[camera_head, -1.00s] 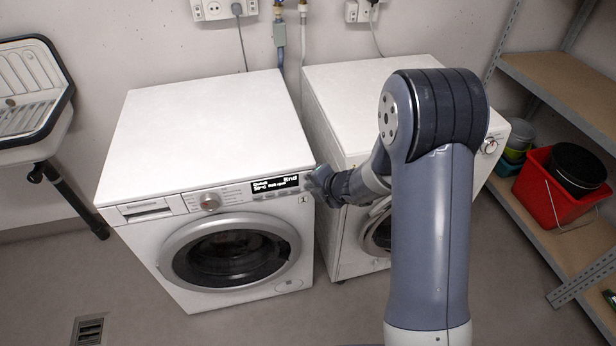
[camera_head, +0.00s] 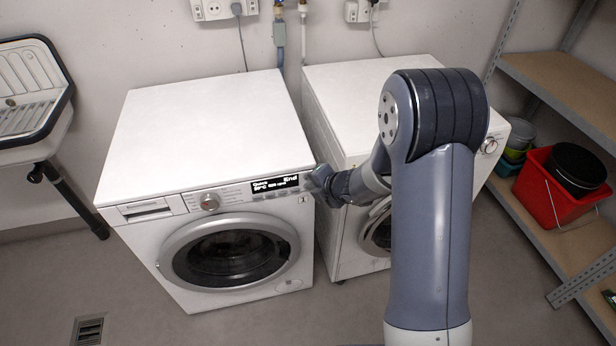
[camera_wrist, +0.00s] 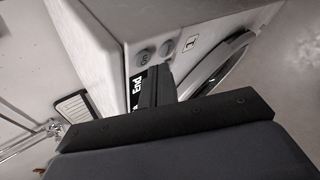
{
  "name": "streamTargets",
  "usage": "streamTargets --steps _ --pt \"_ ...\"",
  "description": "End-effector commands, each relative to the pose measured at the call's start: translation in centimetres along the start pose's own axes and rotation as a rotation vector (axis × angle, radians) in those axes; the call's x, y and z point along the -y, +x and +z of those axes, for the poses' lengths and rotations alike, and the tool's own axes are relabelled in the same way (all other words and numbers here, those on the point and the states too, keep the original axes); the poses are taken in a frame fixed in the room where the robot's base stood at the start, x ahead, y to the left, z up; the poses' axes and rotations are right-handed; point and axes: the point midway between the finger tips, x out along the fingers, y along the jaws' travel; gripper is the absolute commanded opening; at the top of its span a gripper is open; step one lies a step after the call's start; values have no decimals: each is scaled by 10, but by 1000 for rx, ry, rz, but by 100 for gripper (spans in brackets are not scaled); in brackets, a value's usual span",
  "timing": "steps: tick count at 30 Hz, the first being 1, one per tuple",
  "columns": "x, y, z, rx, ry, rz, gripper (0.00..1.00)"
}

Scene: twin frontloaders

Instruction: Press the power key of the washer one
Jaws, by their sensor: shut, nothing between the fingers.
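The left front loader, washer one (camera_head: 205,125), bears a "1" label (camera_head: 303,199), which also shows in the wrist view (camera_wrist: 190,43). Its lit display (camera_head: 275,184) reads "End" at the right. In the wrist view two round keys sit at the panel's end beside the display, one (camera_wrist: 143,57) nearer the side edge and one (camera_wrist: 167,47) nearer the label; their symbols are too small to read. My gripper (camera_head: 312,182) is shut and empty at the panel's right end; it also shows in the wrist view (camera_wrist: 164,76), its tip just short of the keys or touching, I cannot tell which.
A second front loader (camera_head: 350,110) stands close on the right, with a narrow gap between the machines. A sink (camera_head: 30,90) is at the left. Shelves (camera_head: 560,85) with a red bucket (camera_head: 553,188) are at the right. The floor in front is clear.

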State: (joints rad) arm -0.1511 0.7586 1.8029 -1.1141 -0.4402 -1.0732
Motion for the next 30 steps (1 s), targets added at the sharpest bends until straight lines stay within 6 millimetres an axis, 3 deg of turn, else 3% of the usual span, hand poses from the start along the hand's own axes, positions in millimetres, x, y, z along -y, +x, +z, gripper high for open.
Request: streamTargets --steps 30 --pt "-5 6 5 0 0 0 0"
